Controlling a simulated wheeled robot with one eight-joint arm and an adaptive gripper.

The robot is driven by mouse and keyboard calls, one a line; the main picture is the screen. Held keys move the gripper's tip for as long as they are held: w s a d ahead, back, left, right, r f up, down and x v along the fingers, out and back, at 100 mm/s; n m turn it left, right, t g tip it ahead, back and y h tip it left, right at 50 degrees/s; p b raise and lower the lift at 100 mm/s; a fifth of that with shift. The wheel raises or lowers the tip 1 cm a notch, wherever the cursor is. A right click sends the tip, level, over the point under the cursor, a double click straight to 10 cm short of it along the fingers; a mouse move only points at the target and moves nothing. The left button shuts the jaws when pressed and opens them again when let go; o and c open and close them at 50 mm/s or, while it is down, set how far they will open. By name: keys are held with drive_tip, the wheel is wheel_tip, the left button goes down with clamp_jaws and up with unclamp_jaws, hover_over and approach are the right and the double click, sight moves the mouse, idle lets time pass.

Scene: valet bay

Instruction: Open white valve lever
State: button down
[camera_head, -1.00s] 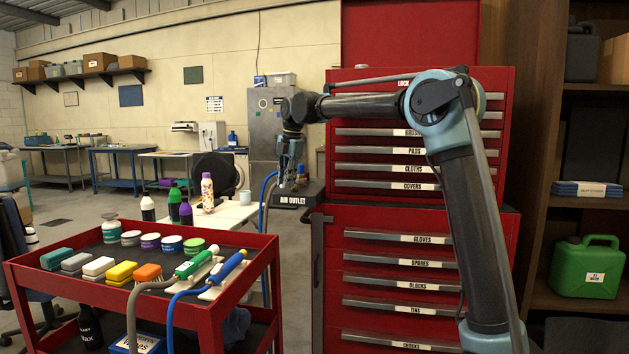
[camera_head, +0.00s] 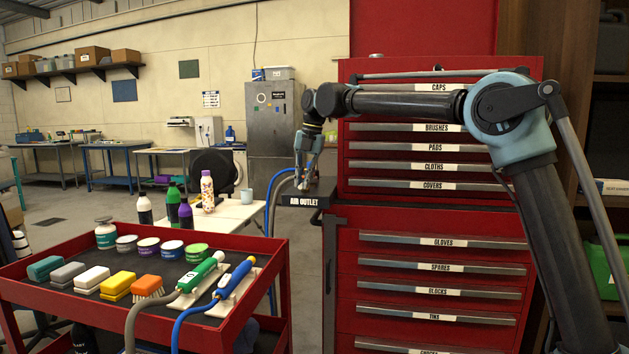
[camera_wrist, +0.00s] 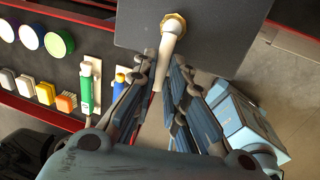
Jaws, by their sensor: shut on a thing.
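The white valve lever (camera_wrist: 168,50) turns on a brass pivot on a dark grey plate, seen in the wrist view. The lever points down the picture, toward my palm, between my fingers. My gripper (camera_wrist: 165,90) is shut on the lever, with one finger on each side. In the head view my gripper (camera_head: 303,182) reaches down at the black box labelled AIR OUTLET (camera_head: 300,201), at the left side of the red drawer cabinet. The lever cannot be made out there behind my fingers.
The red cabinet (camera_head: 428,224) stands directly right of the outlet. A red cart (camera_head: 255,305) with brushes, tubs and two hosed tools is at the front left. A white table (camera_head: 232,215) with bottles stands behind it. Blue and grey hoses (camera_head: 270,205) hang beside the outlet.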

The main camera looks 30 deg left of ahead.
idle(0.4)
drive_tip(key=c, duration=1.6)
unclamp_jaws()
drive_tip(key=shift+c, duration=0.2)
wheel_tip(320, 180, up, 12)
drive_tip(key=d, duration=0.2)
drive_tip(key=shift+w+d, duration=0.15)
drive_tip(key=shift+w, duration=0.3)
drive_tip(key=shift+f, duration=0.15)
